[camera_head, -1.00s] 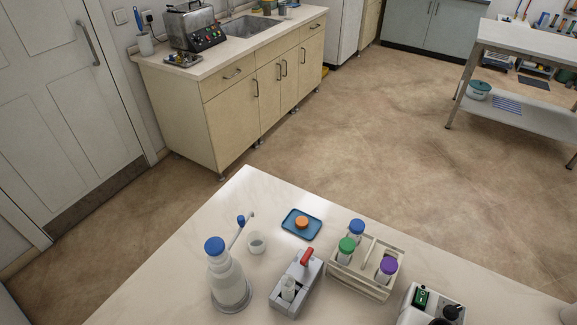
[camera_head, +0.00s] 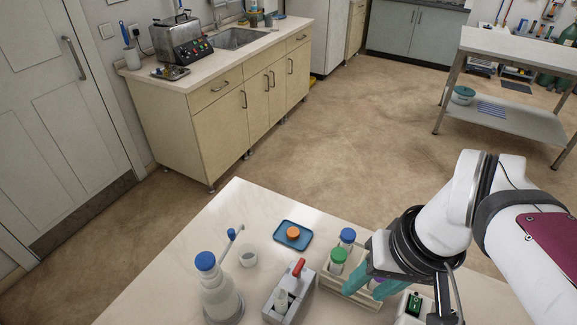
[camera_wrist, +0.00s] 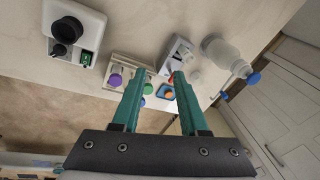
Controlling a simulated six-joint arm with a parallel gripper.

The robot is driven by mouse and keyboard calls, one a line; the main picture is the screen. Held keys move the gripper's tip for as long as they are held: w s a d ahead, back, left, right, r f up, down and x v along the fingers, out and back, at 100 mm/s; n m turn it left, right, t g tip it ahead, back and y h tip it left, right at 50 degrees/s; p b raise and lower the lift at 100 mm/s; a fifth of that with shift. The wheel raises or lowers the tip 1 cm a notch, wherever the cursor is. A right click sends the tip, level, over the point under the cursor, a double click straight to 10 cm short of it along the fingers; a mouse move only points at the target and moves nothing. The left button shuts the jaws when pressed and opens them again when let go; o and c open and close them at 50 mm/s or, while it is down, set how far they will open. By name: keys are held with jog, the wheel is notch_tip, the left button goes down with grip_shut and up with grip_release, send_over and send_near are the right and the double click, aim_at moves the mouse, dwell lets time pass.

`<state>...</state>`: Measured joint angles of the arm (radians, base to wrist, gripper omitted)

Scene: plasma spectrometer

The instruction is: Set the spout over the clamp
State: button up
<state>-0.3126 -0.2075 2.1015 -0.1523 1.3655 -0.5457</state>
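A clear bottle (camera_head: 220,300) with a blue cap (camera_head: 205,261) stands at the table's front left. The spout is apart from the clamp. My gripper (camera_head: 367,289) is open and empty, with teal fingers by the tube rack, right of the clamp. In the wrist view my gripper (camera_wrist: 158,76) points toward the table objects; a finger partly covers the clamp.
The small white cup (camera_head: 248,256) and a blue tray (camera_head: 282,234) with an orange cap are behind the clamp. The tube rack (camera_head: 335,283) holds capped tubes, partly hidden by my gripper.

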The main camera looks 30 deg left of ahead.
jog(key=shift+o, duration=0.2)
jog(key=w+a+r+n, duration=0.2)
jog(key=w+a+n, duration=0.2)
jog(key=a, duration=0.5)
jog(key=shift+a+n+y, duration=0.2)
jog(key=shift+n+y, duration=0.1)
jog(key=shift+n, duration=0.8)
jog(key=n+y, duration=0.1)
jog(key=n, duration=0.6)
send_near(232, 231)
jog(key=x, duration=0.7)
jog(key=shift+a+f, duration=0.15)
jog(key=shift+f, duration=0.25)
jog(key=shift+a+f, duration=0.25)
jog(key=shift+f, duration=0.35)
grip_shut()
